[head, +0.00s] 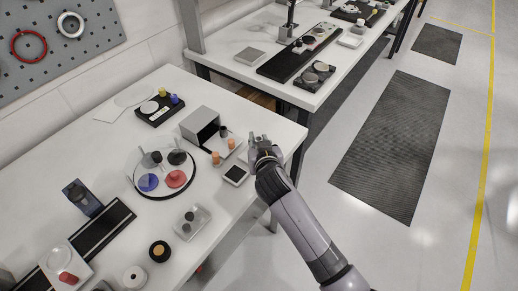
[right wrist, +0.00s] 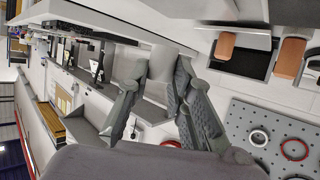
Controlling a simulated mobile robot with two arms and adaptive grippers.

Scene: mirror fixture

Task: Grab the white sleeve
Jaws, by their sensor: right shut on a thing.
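My right gripper (head: 258,147) is at the front edge of the white table, just right of the small grey open box. In the right wrist view its two fingers (right wrist: 156,80) are closed around a pale, light-grey piece (right wrist: 161,62), which looks like the white sleeve. The fingers hide part of it, and in the head view it is too small to make out. My left gripper is in neither view.
The grey box (head: 201,122) stands near two orange cylinders (head: 216,158) and a small dark-screened device (head: 235,174). A round tray (head: 138,183) holds coloured discs to the left. A second table (head: 229,43) stands behind.

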